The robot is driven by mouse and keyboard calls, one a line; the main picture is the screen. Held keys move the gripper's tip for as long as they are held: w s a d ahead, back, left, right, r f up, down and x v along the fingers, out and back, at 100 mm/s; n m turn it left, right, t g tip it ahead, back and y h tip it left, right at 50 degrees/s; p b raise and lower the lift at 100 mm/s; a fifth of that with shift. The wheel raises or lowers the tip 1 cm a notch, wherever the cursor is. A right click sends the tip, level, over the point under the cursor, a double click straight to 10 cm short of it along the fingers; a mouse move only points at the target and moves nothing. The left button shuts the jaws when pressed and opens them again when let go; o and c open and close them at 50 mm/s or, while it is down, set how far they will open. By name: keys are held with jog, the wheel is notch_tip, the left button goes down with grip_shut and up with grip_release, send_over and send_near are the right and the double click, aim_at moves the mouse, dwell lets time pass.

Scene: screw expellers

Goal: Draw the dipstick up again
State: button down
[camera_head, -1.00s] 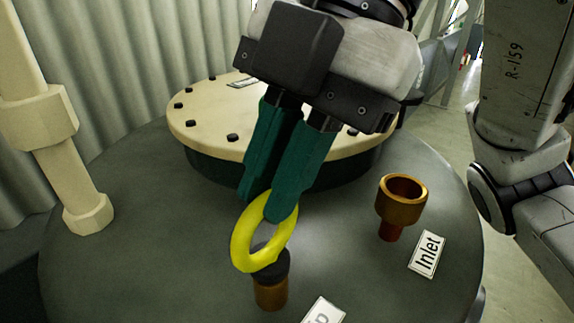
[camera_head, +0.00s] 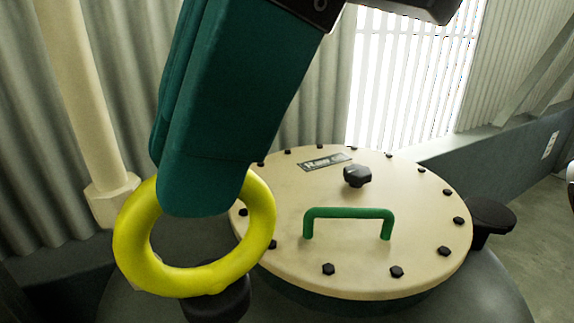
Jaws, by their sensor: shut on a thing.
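The dipstick's yellow ring handle (camera_head: 258,222) is at the lower left of the head view, large and close. Its black cap (camera_head: 222,300) shows just below the ring, at the bottom edge. My gripper (camera_head: 200,200) has teal fingers that come down from the top and are shut on the upper part of the ring. The fingers hide the ring's top. The brass socket below the cap and any rod under it are out of the picture, so I cannot tell how far the dipstick is out.
A cream bolted lid (camera_head: 350,265) with a green handle (camera_head: 348,213) and a black knob (camera_head: 357,175) lies to the right on the dark tank top (camera_head: 480,295). A cream pipe (camera_head: 85,110) stands at left. Corrugated walls and a bright barred opening are behind.

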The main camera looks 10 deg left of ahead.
jog(key=shift+r, duration=0.3)
jog(key=c, duration=1.1)
grip_release()
jog(key=b+v, duration=0.1)
jog(key=v, duration=0.9)
jog(key=shift+d+r, duration=0.15)
jog(key=shift+r, duration=0.2)
